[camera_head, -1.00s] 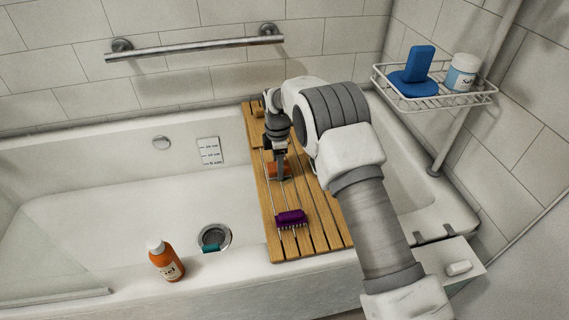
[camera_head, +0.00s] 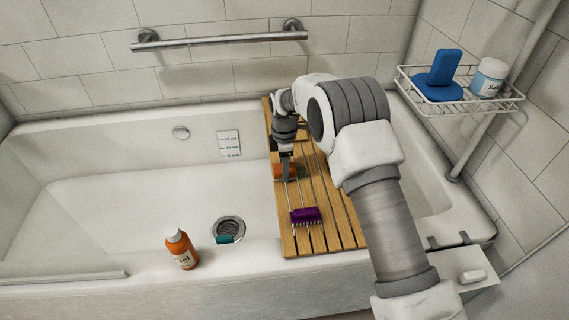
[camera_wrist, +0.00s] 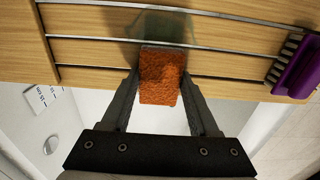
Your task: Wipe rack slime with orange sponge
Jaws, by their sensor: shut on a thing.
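The orange sponge (camera_head: 287,172) is held at the left edge of the wooden rack (camera_head: 330,205), which lies across the tub. In the wrist view the sponge (camera_wrist: 160,82) sits between both fingers, partly past the rack's edge. My gripper (camera_wrist: 161,88) is shut on it. A dark green, see-through slime patch (camera_wrist: 152,28) lies on the slats and thin metal rods, directly beyond the sponge. The sponge's far end meets or overlaps the patch's near edge. I cannot tell if it presses on the wood. The slime is not clear in the head view.
A purple brush (camera_head: 305,215) lies on the rack's rods near the front. An orange bottle (camera_head: 181,250) stands on the tub rim. A teal item (camera_head: 225,239) lies by the drain. A wire shelf (camera_head: 460,103) at right holds blue items and a jar (camera_head: 488,77).

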